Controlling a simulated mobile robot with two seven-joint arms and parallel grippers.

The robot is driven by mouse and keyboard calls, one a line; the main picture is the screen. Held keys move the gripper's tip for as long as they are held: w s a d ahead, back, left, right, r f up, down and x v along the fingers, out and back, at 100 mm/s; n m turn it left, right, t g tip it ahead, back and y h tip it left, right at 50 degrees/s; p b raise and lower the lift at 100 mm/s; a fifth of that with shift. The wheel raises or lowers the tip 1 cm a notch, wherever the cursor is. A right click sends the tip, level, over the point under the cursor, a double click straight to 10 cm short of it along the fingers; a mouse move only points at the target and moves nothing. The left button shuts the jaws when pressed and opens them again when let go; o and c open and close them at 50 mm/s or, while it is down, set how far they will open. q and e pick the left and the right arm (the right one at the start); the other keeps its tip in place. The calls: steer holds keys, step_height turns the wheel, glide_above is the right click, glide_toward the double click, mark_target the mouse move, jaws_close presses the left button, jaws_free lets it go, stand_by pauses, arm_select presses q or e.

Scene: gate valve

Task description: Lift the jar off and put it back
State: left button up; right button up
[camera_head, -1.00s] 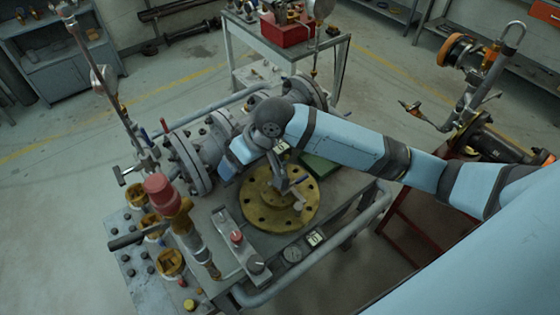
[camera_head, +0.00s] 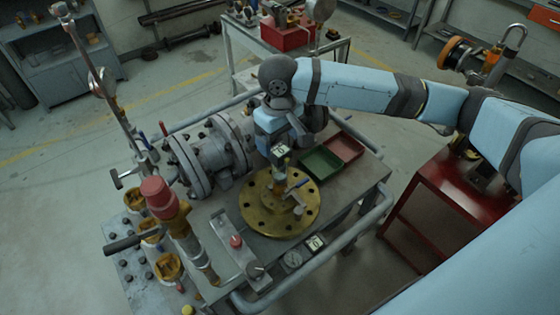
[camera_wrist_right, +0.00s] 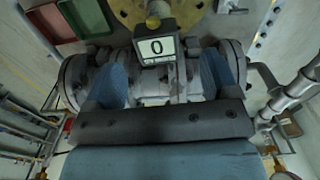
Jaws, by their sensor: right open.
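I cannot pick out a jar with certainty in either view. My right gripper (camera_head: 276,128) is beside the grey flanged valve body (camera_head: 212,155), behind the round brass flange (camera_head: 262,217). In the right wrist view my right gripper (camera_wrist_right: 162,78) is open, with its two blue fingers wide apart and nothing visible held between them. A small display (camera_wrist_right: 157,48) reading 0 shows between and beyond the fingers, with the brass flange (camera_wrist_right: 190,12) past it. A blue-handled fitting (camera_head: 298,186) stands on the flange. My left gripper is not in view.
A green tray (camera_head: 321,165) and a red tray (camera_head: 346,148) lie at the table's back right. A red-capped upright fitting (camera_head: 160,195) and brass cups (camera_head: 168,267) stand at left. A red stand (camera_head: 450,195) is at right. The floor in front right is clear.

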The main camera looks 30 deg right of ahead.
steer(key=shift+d+f+p, duration=0.15)
steer(key=shift+f+p, duration=0.35)
steer(key=shift+f, duration=2.9)
steer(key=c, duration=1.2)
steer(key=shift+c, duration=0.2)
steer(key=shift+r, duration=0.15)
step_height(320, 180, up, 19)
steer(key=b, duration=0.1)
step_height(320, 180, up, 5)
steer(key=p, duration=0.6)
glide_above(280, 150)
steer(key=shift+r, duration=0.15)
steer(key=shift+w, duration=0.1)
